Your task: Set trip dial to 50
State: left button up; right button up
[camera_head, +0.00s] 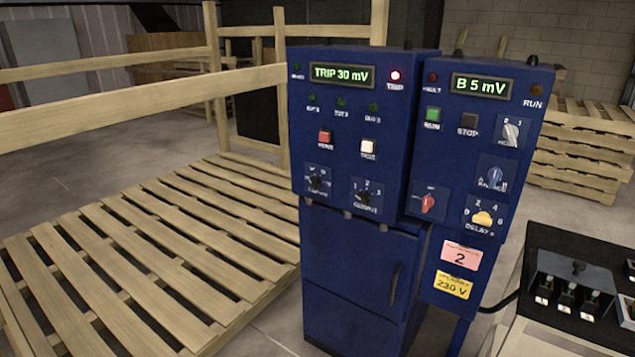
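A blue control cabinet (350,140) stands in the middle, with a left panel and a right panel. The left panel's green display (339,75) reads "TRIP 30 mV". A red lamp (395,76) marked TRIP glows beside it. Two black dials sit low on the left panel: the left dial (316,181), whose label is too blurred to read, and the right dial (364,196), which seems labelled OUTPUT with numbers around it. I cannot tell for sure which is the trip dial. Neither gripper is in view.
The right panel (465,150) has a display reading "B 5 mV", a red knob (428,203), a yellow knob (483,217) and other knobs. A switch box (570,285) is at lower right. Wooden pallets (150,245) and rails fill the left. Stacked pallets (585,140) stand behind right.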

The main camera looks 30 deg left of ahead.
aim_at(315, 181)
jog(key=i+j, duration=0.15)
jog(key=j, duration=0.3)
jog(key=i+j+z, duration=0.15)
jog(key=j, duration=0.25)
jog(key=i+j, duration=0.1)
jog(key=j, duration=0.35)
jog(key=i+j+z, duration=0.15)
jog(key=j, duration=0.3)
jog(key=i+j, duration=0.1)
jog(key=j, duration=0.35)
jog(key=i+j+z, duration=0.1)
jog(key=j, duration=0.35)
